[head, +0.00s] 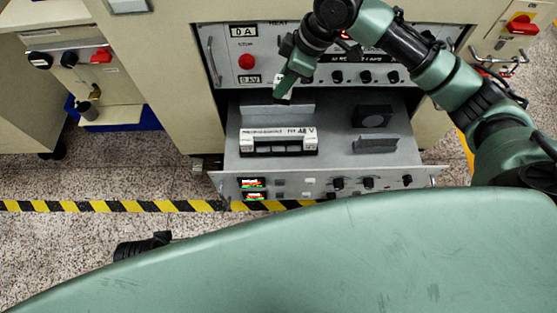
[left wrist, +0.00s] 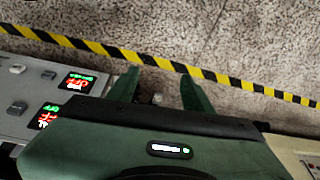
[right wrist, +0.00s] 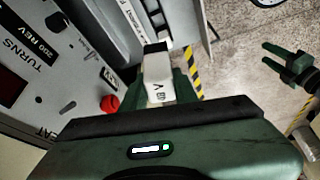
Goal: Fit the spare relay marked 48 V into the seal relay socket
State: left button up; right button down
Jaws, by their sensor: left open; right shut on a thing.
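My right gripper (head: 284,92) is shut on a small white relay, above the rear left of the pulled-out drawer (head: 235,160). In the right wrist view the white relay (right wrist: 158,75) sits between the fingers, with a "V" on its near face; the number is not clearly legible. A white-labelled socket block (head: 278,142) in the drawer has a row of dark openings and a label that ends in "48 V". The relay is apart from this block, behind it in the head view. My left gripper (left wrist: 165,92) is open and empty over the floor beside the drawer front.
The drawer also holds a grey upright plate (head: 277,112), a dark square part (head: 373,116) and a grey bracket (head: 376,145). The drawer front has displays and knobs. The cabinet panel (head: 245,50) rises close behind. Striped tape (head: 100,206) marks the floor.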

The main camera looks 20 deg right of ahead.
jog(key=f+b, duration=0.1)
jog(key=f, duration=0.1)
jog(key=f+n+b, duration=0.1)
jog(key=f, duration=0.1)
jog(key=w+f+n+b, duration=0.1)
jog(key=f+b, duration=0.1)
jog(key=f, duration=0.1)
jog(key=shift+a+g+y, duration=0.3)
jog(key=shift+a+g, duration=0.05)
jog(key=shift+g, duration=0.05)
jog(key=shift+n, duration=0.3)
notch_tip(320, 180, down, 20)
jog(key=b, duration=0.6)
jog(key=shift+s, duration=0.1)
jog(key=shift+f, duration=0.1)
pick_arm(q)
jog(key=w+d+r+t+h, duration=0.1)
jog(key=w+d+r+t, duration=0.1)
jog(key=w+r+t, duration=0.3)
jog(key=w+d+r+t+h, duration=0.1)
jog(key=w+d+r+t, duration=0.2)
jog(key=w+r+t, duration=0.2)
jog(key=w+r, duration=0.3)
jog(key=w, duration=0.1)
jog(key=shift+w+r+m+t+h, duration=0.15)
jog(key=shift+r+m+t+h, duration=0.15)
jog(key=shift+r+t+h, duration=0.1)
jog(key=shift+d, duration=0.1)
